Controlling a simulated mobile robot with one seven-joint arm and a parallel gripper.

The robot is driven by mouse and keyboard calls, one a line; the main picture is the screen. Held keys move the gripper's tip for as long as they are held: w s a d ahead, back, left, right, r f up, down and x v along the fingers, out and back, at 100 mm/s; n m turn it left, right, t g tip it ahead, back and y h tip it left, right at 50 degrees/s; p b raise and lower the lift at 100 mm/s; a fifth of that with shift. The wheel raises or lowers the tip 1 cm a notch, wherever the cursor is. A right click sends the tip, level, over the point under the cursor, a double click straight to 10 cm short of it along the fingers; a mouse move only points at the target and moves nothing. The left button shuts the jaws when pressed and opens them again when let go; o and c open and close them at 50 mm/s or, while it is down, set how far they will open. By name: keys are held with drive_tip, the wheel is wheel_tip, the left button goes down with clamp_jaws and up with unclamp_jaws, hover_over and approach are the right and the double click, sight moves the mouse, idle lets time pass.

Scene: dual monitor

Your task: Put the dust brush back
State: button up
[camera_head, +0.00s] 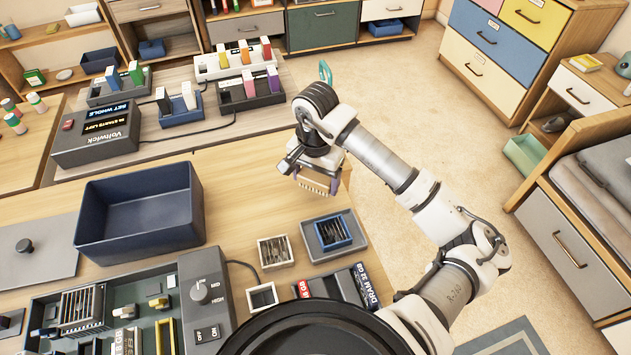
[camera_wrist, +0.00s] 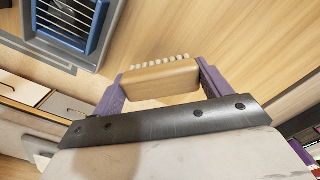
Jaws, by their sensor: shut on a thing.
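The dust brush (camera_wrist: 160,82) has a pale wooden block and a row of light bristles. My gripper (camera_wrist: 161,76) is shut on it, with one purple finger at each end of the block. In the head view the brush (camera_head: 313,186) hangs bristles down below my gripper (camera_head: 316,178), over the right part of the wooden table (camera_head: 240,175). A grey square base with a blue slatted frame (camera_head: 333,232) lies nearer the camera than the brush and also shows at the top left of the wrist view (camera_wrist: 75,20).
A deep navy bin (camera_head: 138,212) stands left of my gripper. A beige slatted frame (camera_head: 275,252), DRAM boxes (camera_head: 350,285) and a grey unit with a knob (camera_head: 205,295) crowd the near side. Chargers (camera_head: 250,90) stand behind. Bare table lies between bin and gripper.

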sight(315, 177)
drive_tip(key=shift+f, duration=1.25)
drive_tip(key=shift+f, duration=0.15)
drive_tip(key=o, duration=0.9)
drive_tip(key=shift+r, duration=0.2)
wheel_tip(315, 177, up, 12)
drive_tip(key=shift+b, duration=1.25)
